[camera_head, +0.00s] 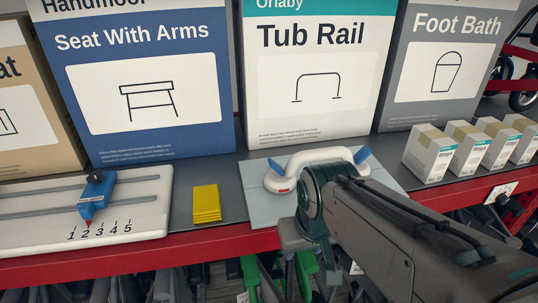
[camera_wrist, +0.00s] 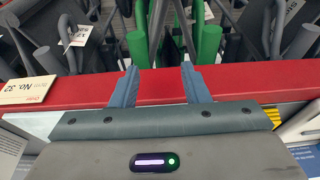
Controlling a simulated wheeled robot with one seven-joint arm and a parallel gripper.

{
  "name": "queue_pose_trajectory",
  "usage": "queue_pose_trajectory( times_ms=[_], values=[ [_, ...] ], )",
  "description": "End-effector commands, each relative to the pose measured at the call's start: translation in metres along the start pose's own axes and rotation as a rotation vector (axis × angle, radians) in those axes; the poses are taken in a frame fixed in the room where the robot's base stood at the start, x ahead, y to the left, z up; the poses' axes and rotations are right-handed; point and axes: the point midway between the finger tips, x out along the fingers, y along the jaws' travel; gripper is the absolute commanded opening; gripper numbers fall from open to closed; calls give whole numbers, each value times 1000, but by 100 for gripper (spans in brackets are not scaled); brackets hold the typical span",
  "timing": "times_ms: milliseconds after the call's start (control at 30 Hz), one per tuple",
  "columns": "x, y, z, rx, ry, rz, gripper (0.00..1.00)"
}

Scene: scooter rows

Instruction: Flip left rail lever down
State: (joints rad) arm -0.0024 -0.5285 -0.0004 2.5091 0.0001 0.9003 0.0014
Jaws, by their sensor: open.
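A white grab rail (camera_head: 318,156) lies on a light tile panel (camera_head: 262,207) on the shelf, in front of the Tub Rail box. Its left lever (camera_head: 277,166) is blue and sticks up at a slant at the rail's left end, above a red mark (camera_head: 283,190). A second blue lever (camera_head: 362,155) sticks up at the right end. My arm covers part of the panel and the rail's right end. My gripper (camera_wrist: 158,85) is open and empty in the wrist view, its blue fingers spread over the red shelf edge. The rail does not show in that view.
Left of the panel are a yellow block (camera_head: 206,204) and a white slider board (camera_head: 150,215) with a blue slider (camera_head: 97,190). Small white boxes (camera_head: 430,155) stand at right. Large boxes stand behind. The red shelf edge (camera_head: 130,262) runs in front, with scooter parts below.

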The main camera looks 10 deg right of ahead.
Motion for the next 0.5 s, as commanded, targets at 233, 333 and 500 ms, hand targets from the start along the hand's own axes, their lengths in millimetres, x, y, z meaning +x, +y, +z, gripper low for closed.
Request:
queue_pose_trajectory(
  times_ms=[233, 333, 500],
  values=[
    [-17, 3, -25, 15, -4, -31, 0],
    [-34, 7, -51, 27, -7, -66, 0],
    [-68, 20, -102, 38, -1, -138, 0]
  ],
)
